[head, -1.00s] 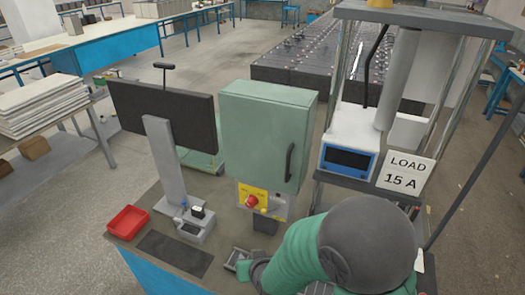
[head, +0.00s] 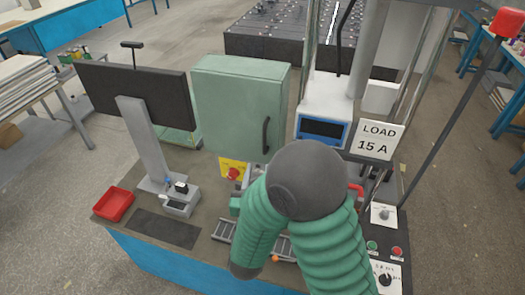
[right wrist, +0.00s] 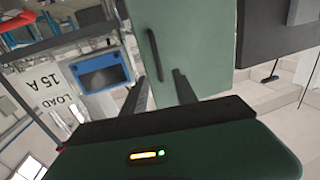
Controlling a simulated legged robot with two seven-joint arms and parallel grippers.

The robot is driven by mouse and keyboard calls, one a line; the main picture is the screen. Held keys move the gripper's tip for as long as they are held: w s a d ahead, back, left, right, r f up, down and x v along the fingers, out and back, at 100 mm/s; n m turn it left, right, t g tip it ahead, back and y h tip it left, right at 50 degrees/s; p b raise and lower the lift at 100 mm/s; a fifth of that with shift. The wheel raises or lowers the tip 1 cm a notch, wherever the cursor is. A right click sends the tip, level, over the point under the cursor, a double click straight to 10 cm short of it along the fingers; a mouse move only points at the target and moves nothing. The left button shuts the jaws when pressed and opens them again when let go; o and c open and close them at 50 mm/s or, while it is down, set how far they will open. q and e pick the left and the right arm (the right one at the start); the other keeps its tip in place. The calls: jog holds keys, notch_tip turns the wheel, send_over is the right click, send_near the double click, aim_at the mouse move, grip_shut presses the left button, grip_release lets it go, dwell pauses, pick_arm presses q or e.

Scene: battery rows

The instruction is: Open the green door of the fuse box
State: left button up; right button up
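The fuse box is a green cabinet with its green door (head: 235,110) shut, at the centre of the head view. A dark vertical handle (head: 266,135) is on the door's right side. In the right wrist view, which is turned over, the door (right wrist: 195,35) and handle (right wrist: 154,52) show ahead of my right gripper (right wrist: 161,76). Its two dark fingers are apart and empty. The handle's near end appears between the fingertips; the remaining distance is unclear. In the head view my right arm mostly hides this gripper. My left gripper is out of view.
A monitor (head: 135,100) stands left of the box, a red tray (head: 113,204) at the bench's left. A yellow panel with a red button (head: 234,173) is below the box. A blue-framed meter (head: 321,130) and a LOAD 15 A sign (head: 376,137) are right.

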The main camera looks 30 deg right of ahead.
aim_at(264, 141)
jog(key=p+x, duration=0.1)
jog(key=x, duration=0.3)
jog(key=p+x, duration=0.1)
jog(key=x, duration=0.3)
jog(key=p+x, duration=0.1)
jog(key=x, duration=0.3)
jog(key=shift+d+r, duration=0.15)
jog(key=shift+d, duration=0.4)
jog(key=shift+w+d, duration=0.25)
jog(key=shift+w, duration=0.2)
grip_shut()
